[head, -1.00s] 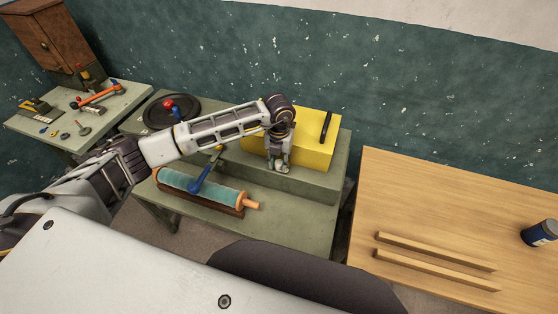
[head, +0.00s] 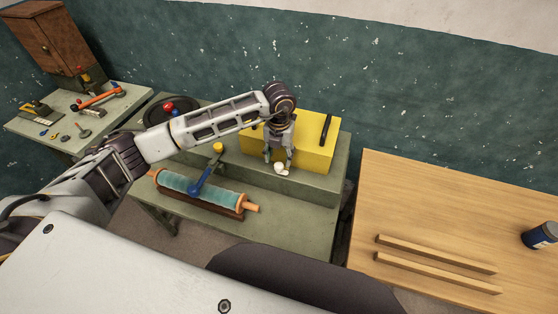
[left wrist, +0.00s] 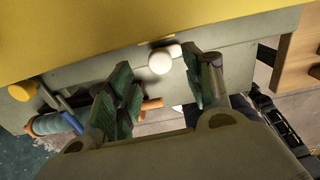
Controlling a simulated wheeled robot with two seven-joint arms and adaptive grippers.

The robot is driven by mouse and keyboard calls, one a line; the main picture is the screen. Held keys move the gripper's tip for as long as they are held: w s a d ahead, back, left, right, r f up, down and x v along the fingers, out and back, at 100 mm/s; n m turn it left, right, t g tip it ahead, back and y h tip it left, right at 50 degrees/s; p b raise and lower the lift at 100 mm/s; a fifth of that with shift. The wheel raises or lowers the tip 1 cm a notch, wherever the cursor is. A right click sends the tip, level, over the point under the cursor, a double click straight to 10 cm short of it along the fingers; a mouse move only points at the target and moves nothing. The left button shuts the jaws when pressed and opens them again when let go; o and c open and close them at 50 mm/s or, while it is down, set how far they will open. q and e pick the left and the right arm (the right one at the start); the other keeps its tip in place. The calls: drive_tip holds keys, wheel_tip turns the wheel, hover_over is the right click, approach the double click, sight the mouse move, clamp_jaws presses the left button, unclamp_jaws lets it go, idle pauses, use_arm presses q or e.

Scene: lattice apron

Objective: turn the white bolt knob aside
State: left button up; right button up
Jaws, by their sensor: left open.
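The white bolt knob (head: 280,167) is at the front of the yellow box (head: 312,150), just above the green bench's raised step. In the left wrist view the knob (left wrist: 160,62) has a round white end and a short white arm pointing right. My left gripper (head: 278,159) is open just above and beside the knob. In the left wrist view the dark fingers of my left gripper (left wrist: 160,78) stand apart, with the knob showing in the gap between them. I cannot tell whether either finger touches it. My right gripper is out of view.
A teal roller (head: 200,190) with a blue lever (head: 205,180) lies on the lower bench, left of my gripper. A yellow knob (head: 218,147) stands behind it. A wooden table (head: 450,210) with two wooden strips is at right. A tool table (head: 110,110) is at left.

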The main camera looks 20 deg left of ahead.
sight(279, 165)
use_arm(q)
wheel_tip(279, 165, up, 8)
idle(0.5)
drive_tip(key=shift+f, duration=0.1)
drive_tip(key=shift+s, duration=0.1)
idle(0.3)
